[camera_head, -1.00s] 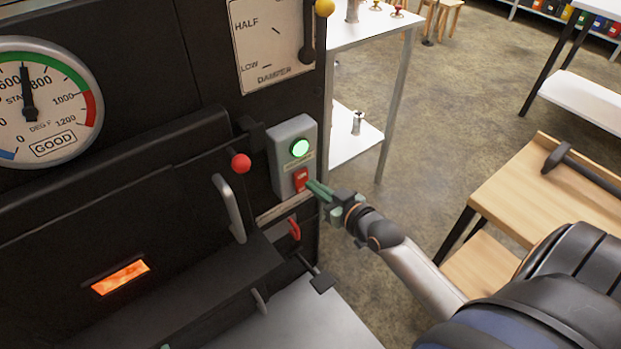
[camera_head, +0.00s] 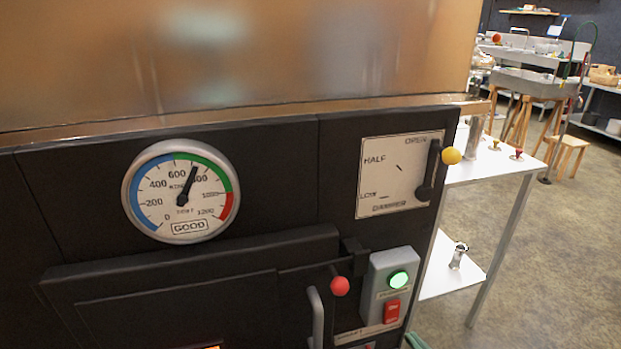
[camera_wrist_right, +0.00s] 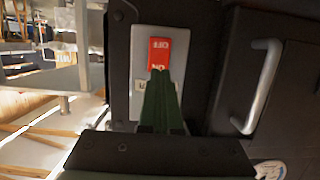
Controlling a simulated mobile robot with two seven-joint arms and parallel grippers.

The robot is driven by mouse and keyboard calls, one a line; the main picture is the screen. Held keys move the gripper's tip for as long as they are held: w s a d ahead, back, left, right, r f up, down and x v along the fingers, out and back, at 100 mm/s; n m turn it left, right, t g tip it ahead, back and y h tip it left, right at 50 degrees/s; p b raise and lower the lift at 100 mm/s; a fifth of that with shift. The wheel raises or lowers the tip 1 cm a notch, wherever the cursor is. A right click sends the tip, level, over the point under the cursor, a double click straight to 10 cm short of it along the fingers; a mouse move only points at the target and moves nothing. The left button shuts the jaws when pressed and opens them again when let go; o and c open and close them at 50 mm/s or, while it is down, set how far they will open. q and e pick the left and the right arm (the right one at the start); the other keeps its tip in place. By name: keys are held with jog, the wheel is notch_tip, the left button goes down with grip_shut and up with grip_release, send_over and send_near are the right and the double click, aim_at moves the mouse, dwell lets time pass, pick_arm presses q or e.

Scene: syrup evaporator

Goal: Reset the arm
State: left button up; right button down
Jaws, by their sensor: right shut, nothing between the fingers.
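The grey control box (camera_head: 378,288) is on the right of the black evaporator front. It has a lit green lamp (camera_head: 398,280) above a red rocker switch (camera_head: 391,311). My right gripper (camera_head: 415,341) barely shows at the bottom edge of the head view, below and right of the switch. In the right wrist view my right gripper (camera_wrist_right: 158,73) is shut and empty, its green fingers overlapping the lower part of the red switch (camera_wrist_right: 159,50), which is marked OFF and ON. I cannot tell whether they touch it. My left gripper is out of view.
A round gauge (camera_head: 181,192) reads in its green band. The damper lever with a yellow knob (camera_head: 451,155) is near OPEN. A red-knobbed latch (camera_head: 339,286) and a door handle (camera_head: 317,318) are left of the box. A white shelf table (camera_head: 500,165) stands to the right.

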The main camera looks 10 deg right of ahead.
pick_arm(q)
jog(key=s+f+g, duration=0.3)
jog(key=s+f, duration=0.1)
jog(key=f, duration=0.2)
pick_arm(e)
jog(key=s+a+f+n+g+y, duration=0.1)
jog(key=s+a+f+g, duration=0.2)
jog(key=s+a+f, duration=0.35)
jog(key=s+a+f+n+g+y, duration=0.1)
jog(key=s+a+f+g, duration=0.2)
jog(key=s+a, duration=0.6)
pick_arm(q)
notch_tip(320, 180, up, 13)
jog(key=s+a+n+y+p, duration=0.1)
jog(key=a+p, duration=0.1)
jog(key=p, duration=1.5)
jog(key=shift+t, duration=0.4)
pick_arm(e)
notch_tip(320, 180, up, 13)
jog(key=d+m+h, duration=0.1)
jog(key=d, duration=0.1)
jog(key=shift+w+d, duration=0.25)
jog(key=shift+w, duration=0.1)
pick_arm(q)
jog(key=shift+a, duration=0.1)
